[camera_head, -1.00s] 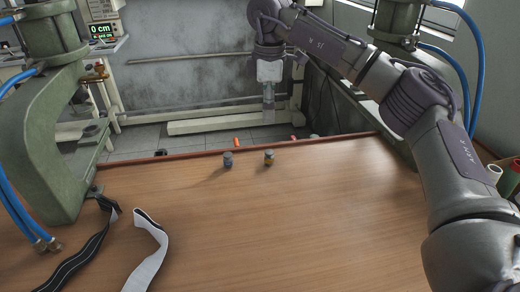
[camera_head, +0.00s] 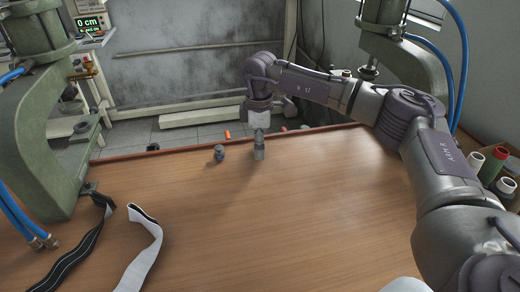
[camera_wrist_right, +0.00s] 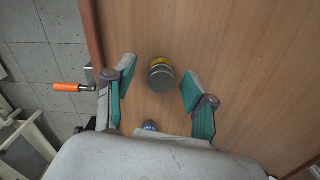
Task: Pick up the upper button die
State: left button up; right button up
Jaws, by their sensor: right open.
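Two small round dies stand near the far edge of the wooden table. The blue-grey die (camera_head: 219,153) is on the left in the head view, and part of it shows in the right wrist view (camera_wrist_right: 150,126) at my gripper's base. The yellow-banded die with a grey top (camera_wrist_right: 160,74) lies between the fingers in the wrist view. In the head view my right gripper (camera_head: 259,153) hides it. My right gripper is open and points down over it, one finger on each side, with gaps visible. I cannot tell which is the upper button die. My left gripper is not in view.
Green presses stand at left (camera_head: 35,130) and right (camera_head: 385,45). A black strap (camera_head: 85,245) and a white strap (camera_head: 147,250) lie at the front left. Thread spools (camera_head: 492,165) stand at the right. An orange handle (camera_wrist_right: 66,87) sticks out past the table edge. The table's middle is clear.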

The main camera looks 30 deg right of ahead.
grip_shut()
dwell(0.3)
jog(key=shift+r, duration=0.1)
